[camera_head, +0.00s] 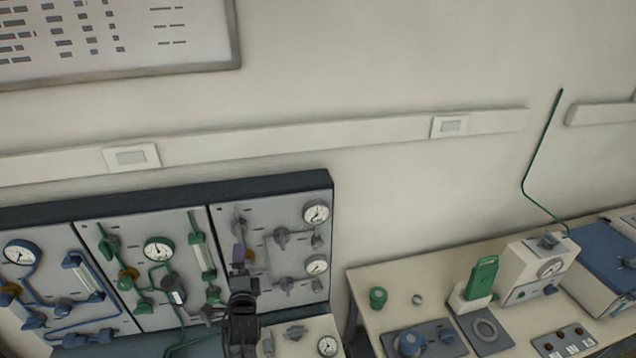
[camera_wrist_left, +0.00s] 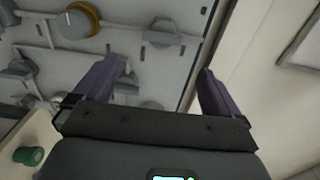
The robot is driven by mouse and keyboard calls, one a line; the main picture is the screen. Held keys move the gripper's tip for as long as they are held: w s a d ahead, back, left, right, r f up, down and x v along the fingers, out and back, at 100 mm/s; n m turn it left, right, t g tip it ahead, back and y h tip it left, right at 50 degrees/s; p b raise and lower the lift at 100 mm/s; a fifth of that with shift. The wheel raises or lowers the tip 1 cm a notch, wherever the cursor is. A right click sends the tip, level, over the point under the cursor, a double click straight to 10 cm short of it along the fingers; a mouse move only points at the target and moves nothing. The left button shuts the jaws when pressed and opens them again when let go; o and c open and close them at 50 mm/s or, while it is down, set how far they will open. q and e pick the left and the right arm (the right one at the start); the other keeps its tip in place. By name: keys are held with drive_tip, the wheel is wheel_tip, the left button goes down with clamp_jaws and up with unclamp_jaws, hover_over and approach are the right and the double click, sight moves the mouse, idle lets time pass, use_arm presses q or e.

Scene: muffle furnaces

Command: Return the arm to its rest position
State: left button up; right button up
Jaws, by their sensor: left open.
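My left gripper (camera_head: 240,258) shows at the bottom centre of the head view, in front of the grey valve panel (camera_head: 290,222). Its dark wrist points up and a purple finger shows against the panel. In the left wrist view the gripper (camera_wrist_left: 165,65) has its two purple fingers wide apart with nothing between them. Behind the fingers is the panel with grey valve handles and a knob with an orange ring (camera_wrist_left: 78,20). Whether a finger touches the panel cannot be told. My right gripper is in neither view.
Panels with blue piping (camera_head: 70,275) and green piping (camera_head: 160,275) stand left of the gripper. A bench (camera_head: 385,278) at right carries a white device with a dial (camera_head: 535,275), a green handset (camera_head: 482,277) and a blue box (camera_head: 605,260).

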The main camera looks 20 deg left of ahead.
use_arm(q)
drive_tip(key=s+d+f+g+h, duration=0.1)
drive_tip(key=s+d+f+g, duration=0.1)
drive_tip(key=s+f, duration=0.8)
drive_tip(key=s+d+f+n+g+h+p, duration=0.25)
drive_tip(key=s+d+f+h, duration=0.25)
drive_tip(key=s+d+f, duration=0.45)
drive_tip(key=s+d+r+n+g+h, duration=0.2)
drive_tip(key=s+r, duration=0.3)
drive_tip(key=s, duration=0.3)
drive_tip(key=s+d+r+n+g+h, duration=0.1)
drive_tip(key=s+d+r+n+g, duration=0.2)
drive_tip(key=s, duration=0.6)
drive_tip(key=shift+d+r+n+g+h+b, duration=0.35)
drive_tip(key=shift+r+n+g, duration=0.75)
drive_tip(key=shift+r, duration=0.65)
